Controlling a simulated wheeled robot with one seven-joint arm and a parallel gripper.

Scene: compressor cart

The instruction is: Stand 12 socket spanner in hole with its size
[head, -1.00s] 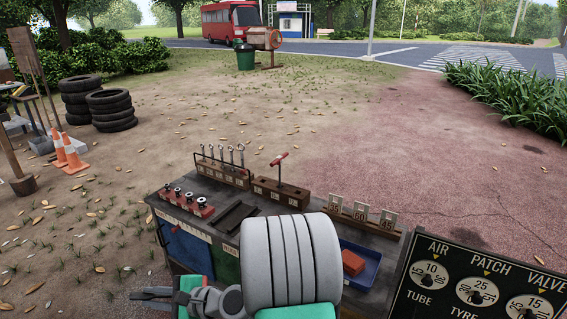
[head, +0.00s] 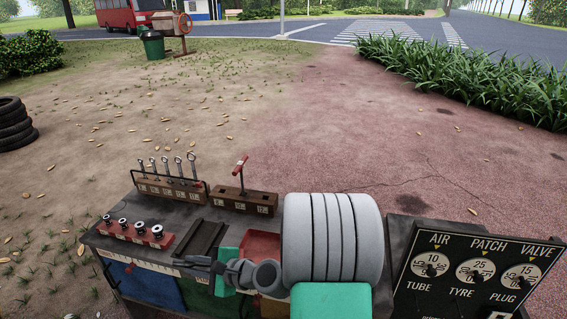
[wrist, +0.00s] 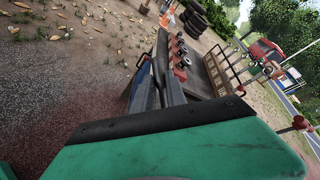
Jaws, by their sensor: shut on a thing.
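A red-handled T-shaped socket spanner (head: 240,172) stands in a brown wooden block (head: 257,202) with size labels too small to read. A red handle (wrist: 300,123) also shows at the right of the wrist view. My gripper (head: 188,263) is in front of and above the near side of the cart, left of my large grey arm link. It points left and is apart from the block. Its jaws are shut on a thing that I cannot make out.
A dial panel (head: 478,275) stands at the right. My arm hides the cart's right part.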

